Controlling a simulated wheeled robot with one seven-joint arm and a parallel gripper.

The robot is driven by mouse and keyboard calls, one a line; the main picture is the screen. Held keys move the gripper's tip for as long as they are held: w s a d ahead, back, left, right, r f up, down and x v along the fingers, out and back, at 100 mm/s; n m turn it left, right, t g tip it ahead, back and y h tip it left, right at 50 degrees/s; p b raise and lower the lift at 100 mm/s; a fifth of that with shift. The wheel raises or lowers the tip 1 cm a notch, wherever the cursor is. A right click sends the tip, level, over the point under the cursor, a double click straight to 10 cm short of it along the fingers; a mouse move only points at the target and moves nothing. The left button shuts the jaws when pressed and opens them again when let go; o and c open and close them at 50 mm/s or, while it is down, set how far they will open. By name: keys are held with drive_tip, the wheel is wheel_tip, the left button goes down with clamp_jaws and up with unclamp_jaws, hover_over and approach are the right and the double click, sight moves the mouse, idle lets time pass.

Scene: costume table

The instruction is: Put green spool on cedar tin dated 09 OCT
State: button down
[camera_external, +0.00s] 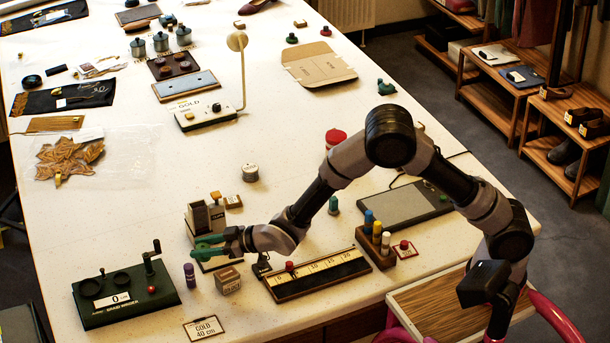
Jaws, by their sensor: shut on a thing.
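My gripper (208,246) reaches left over the front left of the table, low above a wooden block. Green shows at its jaws, which are shut on a small green thing; its outline is unclear at this size. A green spool-like piece (333,205) stands upright on the table, right of the middle. A round pale tin with a label (250,173) stands behind my gripper. A small labelled wooden box (228,281) stands in front of it, and another (233,201) lies behind. No date is readable, so I cannot tell which is the tin dated 09 OCT.
A dark green winder (125,292) stands at the front left, beside a purple spool (189,275). A ruler board (316,275) lies right of my gripper. A spool rack (376,243) stands beyond it. A lamp-like stand (206,115) is farther back.

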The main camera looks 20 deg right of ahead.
wheel_tip(320, 180, up, 2)
drive_tip(key=n+g, duration=0.2)
hover_over(227, 273)
drive_tip(key=a, duration=0.1)
drive_tip(key=y, duration=0.1)
drive_tip(key=shift+g, duration=0.3)
drive_tip(key=f, duration=0.6)
drive_tip(key=d+f, duration=0.1)
drive_tip(key=f, duration=0.2)
drive_tip(key=shift+f, duration=0.3)
drive_tip(key=shift+f, duration=0.15)
drive_tip(key=shift+c, duration=1.9)
unclamp_jaws()
drive_tip(key=shift+n, duration=0.3)
